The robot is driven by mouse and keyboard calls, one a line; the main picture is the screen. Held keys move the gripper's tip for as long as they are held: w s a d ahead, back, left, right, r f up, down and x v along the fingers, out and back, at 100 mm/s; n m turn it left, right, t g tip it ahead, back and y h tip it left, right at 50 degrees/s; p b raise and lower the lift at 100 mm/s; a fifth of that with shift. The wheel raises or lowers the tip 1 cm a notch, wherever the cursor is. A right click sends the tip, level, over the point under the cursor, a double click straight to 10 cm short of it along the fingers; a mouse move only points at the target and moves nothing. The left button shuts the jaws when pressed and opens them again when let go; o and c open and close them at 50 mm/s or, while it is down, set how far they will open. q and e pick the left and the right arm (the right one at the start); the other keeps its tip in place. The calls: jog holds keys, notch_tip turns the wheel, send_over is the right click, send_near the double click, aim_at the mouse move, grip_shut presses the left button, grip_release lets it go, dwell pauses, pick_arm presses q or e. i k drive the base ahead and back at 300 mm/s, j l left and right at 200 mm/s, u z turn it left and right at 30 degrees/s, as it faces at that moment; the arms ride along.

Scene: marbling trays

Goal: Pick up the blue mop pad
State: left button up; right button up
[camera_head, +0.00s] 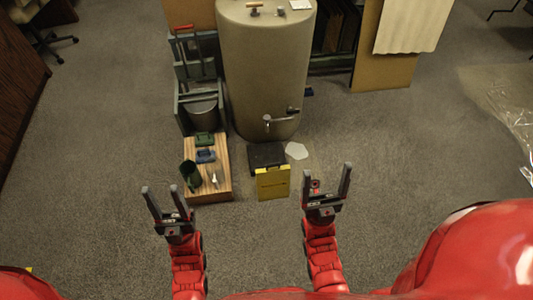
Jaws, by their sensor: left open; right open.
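A small blue item (205,156) lies on top of a low wooden block (224,178), just in front of a similar green item (204,140). It may be the blue mop pad, but it is too small to be sure. Another dark blue bit (309,92) shows on the floor at the right side of the big tank. My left gripper (160,190) is open and empty, in front of the wooden block and to its left. My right gripper (333,173) is open and empty, to the right of the yellow sign. Neither gripper touches anything.
A dark green cup (189,176) and a small whitish item (214,180) stand on the block. A grey bucket-like stand (198,90) is behind it. A large beige tank (264,70), a yellow folded sign (272,183) and a black box (266,156) stand nearby. Carpet is free at both sides.

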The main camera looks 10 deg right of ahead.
aim_at(202, 155)
jog(key=i+j+z, duration=0.75)
jog(key=j, duration=0.35)
jog(key=i+j+z, duration=0.25)
jog(key=j, duration=0.25)
